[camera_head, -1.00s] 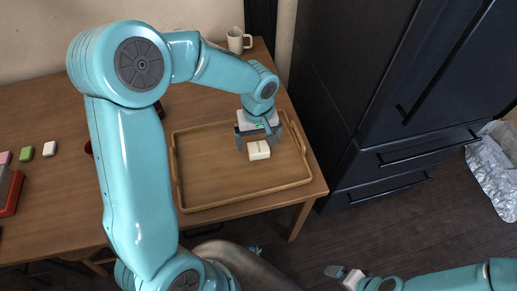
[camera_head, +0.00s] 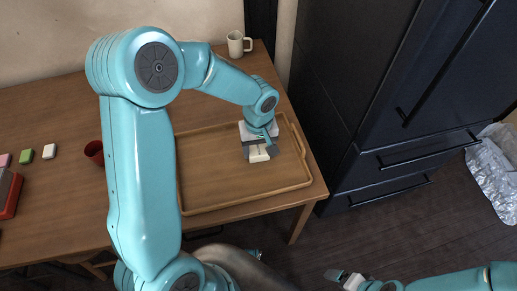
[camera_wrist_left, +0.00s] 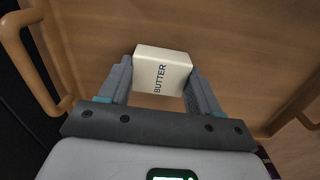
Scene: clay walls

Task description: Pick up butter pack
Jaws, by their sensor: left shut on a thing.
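The butter pack (camera_head: 258,154) is a small cream block in the right part of a wooden tray on the table. In the left wrist view the butter pack (camera_wrist_left: 162,69) shows the word BUTTER. My left gripper (camera_head: 259,153) is shut on it, with one finger on each side; the left gripper (camera_wrist_left: 160,88) also shows in the wrist view. I cannot tell whether the pack is clear of the tray floor. My right gripper (camera_head: 338,276) is at the bottom right, away from the table, and its jaws are too small to judge.
The wooden tray (camera_head: 245,204) has a raised rim and handles. A cream mug (camera_head: 238,43) stands behind it, and a red cup (camera_head: 95,152) stands to its left. Small blocks and a red box (camera_head: 10,195) are at far left. A dark fridge (camera_head: 365,90) stands right of the table.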

